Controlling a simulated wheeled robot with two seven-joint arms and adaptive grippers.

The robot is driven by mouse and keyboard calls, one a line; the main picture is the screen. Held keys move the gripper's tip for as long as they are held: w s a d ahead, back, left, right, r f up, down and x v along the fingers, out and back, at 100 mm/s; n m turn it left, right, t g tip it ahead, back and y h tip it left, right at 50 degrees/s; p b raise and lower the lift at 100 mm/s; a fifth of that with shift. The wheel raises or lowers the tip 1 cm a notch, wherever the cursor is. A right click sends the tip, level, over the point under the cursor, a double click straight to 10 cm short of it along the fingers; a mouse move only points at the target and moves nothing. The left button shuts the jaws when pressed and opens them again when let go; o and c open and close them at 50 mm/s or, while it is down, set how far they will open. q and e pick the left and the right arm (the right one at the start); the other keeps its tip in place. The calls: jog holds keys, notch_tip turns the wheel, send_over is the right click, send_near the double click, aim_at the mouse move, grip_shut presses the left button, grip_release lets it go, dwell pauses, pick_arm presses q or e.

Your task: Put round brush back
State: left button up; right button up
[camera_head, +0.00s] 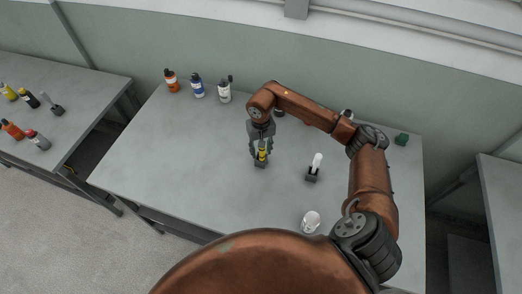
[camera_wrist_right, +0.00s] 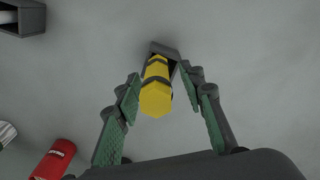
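A yellow handle with dark bands, likely the round brush (camera_wrist_right: 157,92), stands in a small dark holder (camera_wrist_right: 162,46). In the head view the yellow handle (camera_head: 262,154) shows above its holder (camera_head: 261,164) near the middle of the table. My right gripper (camera_head: 260,148) is over it, pointing down. In the right wrist view the gripper fingers (camera_wrist_right: 160,76) are spread on both sides of the handle, with gaps visible, so it looks open. The brush's lower end is hidden in the holder. My left gripper is not in view.
A second dark holder (camera_head: 313,178) with a white-handled thing (camera_head: 317,161) stands to the right. A white rounded object (camera_head: 311,221) lies near the front edge. A red can (camera_wrist_right: 54,160) shows in the wrist view.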

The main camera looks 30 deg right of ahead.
notch_tip(320, 180, up, 13)
jog(key=shift+f+b, duration=0.2)
jog(key=shift+b, duration=0.55)
